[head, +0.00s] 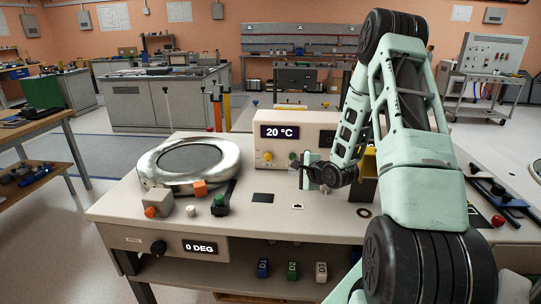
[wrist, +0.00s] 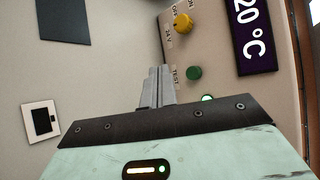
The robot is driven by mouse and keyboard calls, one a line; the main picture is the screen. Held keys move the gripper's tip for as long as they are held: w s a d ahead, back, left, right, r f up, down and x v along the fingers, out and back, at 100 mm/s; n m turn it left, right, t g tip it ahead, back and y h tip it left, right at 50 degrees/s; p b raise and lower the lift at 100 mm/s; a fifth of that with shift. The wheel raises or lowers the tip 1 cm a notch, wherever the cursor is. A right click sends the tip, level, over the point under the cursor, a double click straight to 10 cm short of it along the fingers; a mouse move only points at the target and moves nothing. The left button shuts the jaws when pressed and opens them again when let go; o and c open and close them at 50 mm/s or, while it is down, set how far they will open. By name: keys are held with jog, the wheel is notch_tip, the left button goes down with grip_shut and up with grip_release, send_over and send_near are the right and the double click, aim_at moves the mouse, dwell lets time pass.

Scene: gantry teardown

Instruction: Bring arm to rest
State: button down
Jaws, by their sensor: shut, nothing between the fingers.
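My gripper (head: 297,164) is in front of the beige control unit on the workbench, with my pale green arm reaching in from the right. In the wrist view my gripper (wrist: 156,78) has its two grey fingers together with nothing between them. The fingers point toward the bench top and the foot of the panel, beside a green TEST button (wrist: 194,73). I cannot tell the exact gap between the fingertips and the surface.
The control unit (head: 257,155) shows 20 °C and has a yellow knob (wrist: 183,23). A round metal ring (head: 153,172) lies on the bench's left. A dark square (head: 263,198) lies in front.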

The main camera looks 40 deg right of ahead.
jog(key=w+a+r+n+g+y, duration=0.1)
jog(key=w+a+r+n, duration=0.1)
jog(key=a+n, duration=0.35)
jog(key=w+a+r+n+g+y, duration=0.1)
jog(key=w+a+r+n, duration=0.1)
jog(key=a, duration=0.7)
jog(key=s+a+r+n+g+y+p, duration=0.1)
jog(key=s+a+n, duration=0.15)
jog(key=a, duration=0.25)
jog(key=s+a+r+n+g, duration=0.1)
jog(key=a+n+g, duration=0.15)
jog(key=a, duration=0.35)
jog(key=s+a+r+n+g+y+p, duration=0.1)
jog(key=a+r+n, duration=0.15)
jog(key=a, duration=0.25)
jog(key=s+a+r+n+g, duration=0.3)
jog(key=s+a+n, duration=0.6)
jog(key=s+a, duration=0.3)
jog(key=s+a+r+n+g, duration=0.1)
jog(key=s+a+n, duration=0.1)
jog(key=s, duration=0.5)
jog(key=s+a+r+n+g+h, duration=0.1)
jog(key=s+a+r+n+g, duration=0.1)
jog(key=s+n, duration=0.3)
jog(key=s, duration=0.3)
jog(key=shift+s+a+p, duration=0.15)
jog(key=shift+a+p, duration=0.15)
jog(key=shift+p, duration=0.05)
